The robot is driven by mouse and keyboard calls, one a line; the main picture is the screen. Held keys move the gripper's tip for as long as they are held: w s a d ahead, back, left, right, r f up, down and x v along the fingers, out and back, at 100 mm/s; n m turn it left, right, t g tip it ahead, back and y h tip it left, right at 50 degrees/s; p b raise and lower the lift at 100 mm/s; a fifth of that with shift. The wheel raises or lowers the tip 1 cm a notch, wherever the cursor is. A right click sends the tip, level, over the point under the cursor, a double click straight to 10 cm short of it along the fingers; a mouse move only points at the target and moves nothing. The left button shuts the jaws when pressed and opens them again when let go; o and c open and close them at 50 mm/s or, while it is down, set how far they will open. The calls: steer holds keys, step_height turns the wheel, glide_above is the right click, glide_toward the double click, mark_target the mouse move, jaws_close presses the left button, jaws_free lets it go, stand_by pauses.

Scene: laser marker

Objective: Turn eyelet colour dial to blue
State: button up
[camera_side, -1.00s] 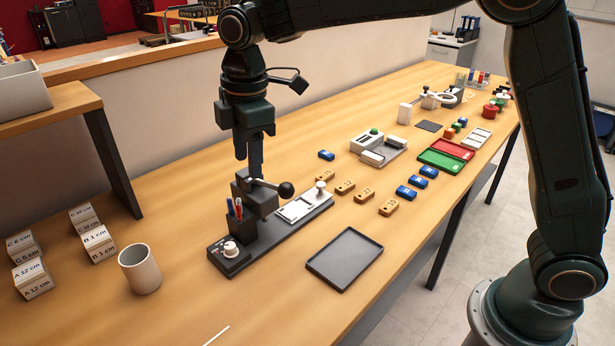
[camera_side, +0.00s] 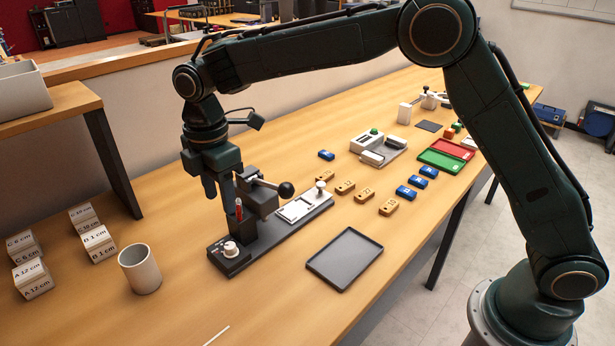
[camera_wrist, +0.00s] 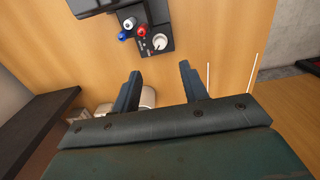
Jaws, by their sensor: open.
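The dial is a white round knob (camera_side: 231,249) on the black front end of the marker's long base in the side view. It also shows as a white knob (camera_wrist: 159,42) near the top of the wrist view. Its colour marks are too small to read. The marker (camera_side: 262,196) has a dark head and a lever with a black ball. My gripper (camera_side: 218,196) points down above and behind the dial, beside the pen holder. In the wrist view my gripper (camera_wrist: 160,85) has its fingers apart with nothing between them, and the knob lies beyond the fingertips.
A black tray (camera_side: 345,258) lies to the right. The table in front of the dial is mostly clear.

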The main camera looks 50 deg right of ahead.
mark_target(230, 245)
step_height(230, 245, down, 12)
stand_by(0.6)
jaws_close()
